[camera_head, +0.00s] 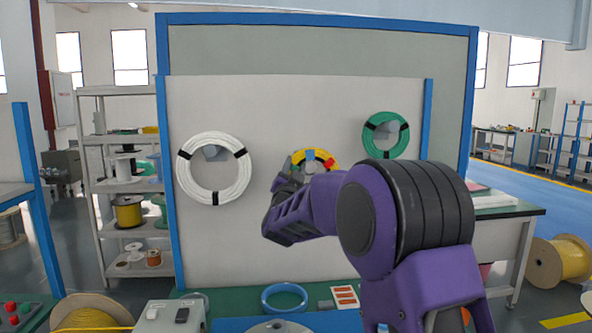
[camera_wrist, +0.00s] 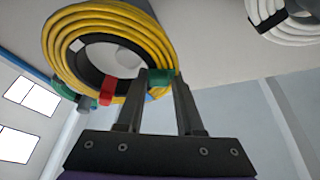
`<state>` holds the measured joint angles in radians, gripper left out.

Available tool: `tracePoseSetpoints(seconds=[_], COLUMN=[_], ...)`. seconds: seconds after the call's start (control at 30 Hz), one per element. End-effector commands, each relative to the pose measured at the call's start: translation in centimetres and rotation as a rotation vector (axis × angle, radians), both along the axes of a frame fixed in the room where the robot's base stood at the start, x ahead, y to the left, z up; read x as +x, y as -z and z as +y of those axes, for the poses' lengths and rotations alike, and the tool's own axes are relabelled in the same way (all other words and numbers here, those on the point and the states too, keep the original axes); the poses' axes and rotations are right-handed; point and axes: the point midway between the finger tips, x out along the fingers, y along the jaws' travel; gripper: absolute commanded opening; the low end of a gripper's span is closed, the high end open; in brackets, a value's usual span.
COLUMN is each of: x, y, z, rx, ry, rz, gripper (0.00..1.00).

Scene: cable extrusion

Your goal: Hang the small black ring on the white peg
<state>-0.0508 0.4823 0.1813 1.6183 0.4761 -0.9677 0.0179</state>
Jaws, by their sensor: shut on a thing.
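A yellow ring-shaped coil (camera_head: 298,158) with coloured bands is in front of the white panel. In the wrist view the yellow coil (camera_wrist: 140,37) has a dark inner ring (camera_wrist: 82,58); I cannot tell whether this is a separate black ring. No other small black ring shows. My gripper (camera_wrist: 161,76) is shut on the coil's edge at a green band (camera_wrist: 160,77). A pale round shape (camera_wrist: 123,62) shows through the hole; I cannot tell whether it is the white peg. In the head view my arm hides the coil's lower part and my fingertips.
A white coil (camera_head: 181,170) hangs left and a green coil (camera_head: 370,133) right on the white panel (camera_head: 280,110), each over a grey block. A blue ring (camera_head: 265,299) lies low in front. A shelf rack (camera_head: 95,150) stands at the left. Bare panel lies between the coils.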

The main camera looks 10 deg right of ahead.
Motion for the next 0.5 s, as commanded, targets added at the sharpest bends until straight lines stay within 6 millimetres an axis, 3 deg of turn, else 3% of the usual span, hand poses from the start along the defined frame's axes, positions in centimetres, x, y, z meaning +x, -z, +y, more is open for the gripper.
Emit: tracePoseSetpoints(seconds=[0.5], x=[4.2], y=[-0.2], z=[0.0], rx=[0.001], ry=[0.0], rz=[-0.003], gripper=[0.0])
